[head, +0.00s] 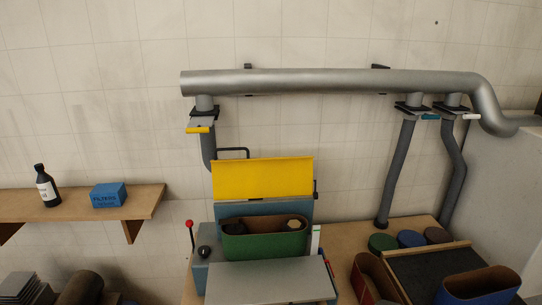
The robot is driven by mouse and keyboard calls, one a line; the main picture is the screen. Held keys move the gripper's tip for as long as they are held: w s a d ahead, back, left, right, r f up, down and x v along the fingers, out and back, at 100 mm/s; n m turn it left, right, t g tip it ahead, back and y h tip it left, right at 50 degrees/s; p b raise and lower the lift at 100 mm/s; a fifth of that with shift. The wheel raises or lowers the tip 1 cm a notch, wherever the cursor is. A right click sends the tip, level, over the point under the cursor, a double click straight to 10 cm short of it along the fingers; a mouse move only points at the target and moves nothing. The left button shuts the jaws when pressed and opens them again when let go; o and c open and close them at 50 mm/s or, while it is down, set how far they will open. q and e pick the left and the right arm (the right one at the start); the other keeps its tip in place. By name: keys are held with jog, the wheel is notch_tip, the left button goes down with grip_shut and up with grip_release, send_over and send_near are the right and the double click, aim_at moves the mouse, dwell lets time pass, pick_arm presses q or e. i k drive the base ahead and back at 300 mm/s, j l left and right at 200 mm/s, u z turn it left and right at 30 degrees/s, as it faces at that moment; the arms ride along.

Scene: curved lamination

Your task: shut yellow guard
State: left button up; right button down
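The yellow guard (262,179) is a flat rectangular panel in the middle of the head view. It stands raised and tilted back at the rear of a blue-grey machine (202,272). A dark bracket shows at its right edge, and a dark bar handle (233,150) shows just above its top left. Below the guard, a green oval container (265,247) with a brown inside sits on the machine, with dark and tan pieces in it. Neither of my grippers is in view.
A red-knobbed lever (190,230) stands at the machine's left. A grey plate (264,281) lies in front. A silver duct (330,82) runs along the wall with hoses hanging down. A wooden shelf (145,205) holds a black bottle (46,187) and a blue box (108,195).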

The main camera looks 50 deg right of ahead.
aim_at(247, 177)
jog(key=z, duration=1.6)
